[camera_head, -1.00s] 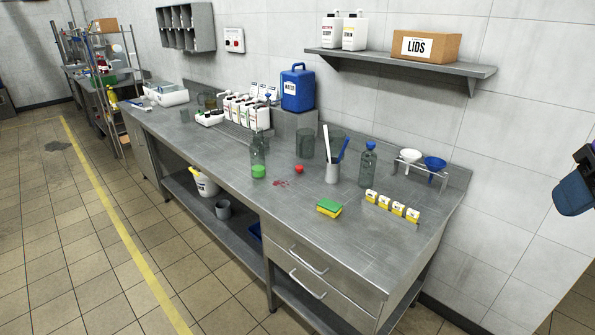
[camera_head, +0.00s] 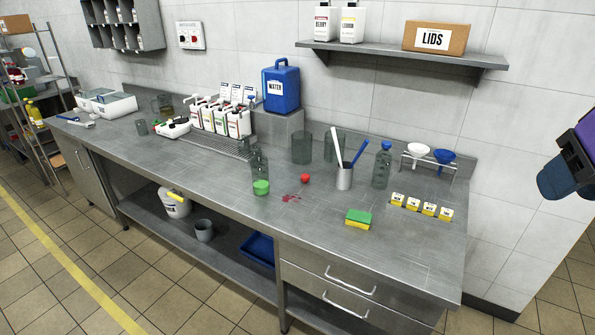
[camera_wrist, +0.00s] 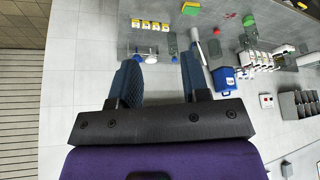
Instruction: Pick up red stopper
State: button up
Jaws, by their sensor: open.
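The red stopper (camera_head: 305,178) is a small round red piece on the steel counter (camera_head: 330,215). Part of my arm shows at the right edge of the head view.
A clear bottle with a blue cap (camera_head: 382,167) and glass beakers (camera_head: 302,147) stand near the stopper. A green and yellow sponge (camera_head: 358,219), yellow-labelled blocks (camera_head: 428,210) and a funnel rack (camera_head: 430,165) are to the right. A wall shelf (camera_head: 400,55) overhangs the back.

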aim_at(305, 177)
jog(key=i+j+z, duration=0.1)
jog(key=j, duration=0.3)
jog(key=i+j+z, duration=0.1)
jog(key=i+j, duration=0.15)
jog(key=j, duration=0.2)
jog(key=i+j+z, duration=0.1)
jog(key=j, duration=0.3)
jog(key=i+j+z, duration=0.1)
jog(key=j, duration=0.35)
jog(key=i+j+z, duration=0.1)
jog(key=j, duration=0.4)
jog(key=i+j, duration=0.5)
jog(key=i+l+z, duration=0.05)
jog(key=i, duration=0.05)
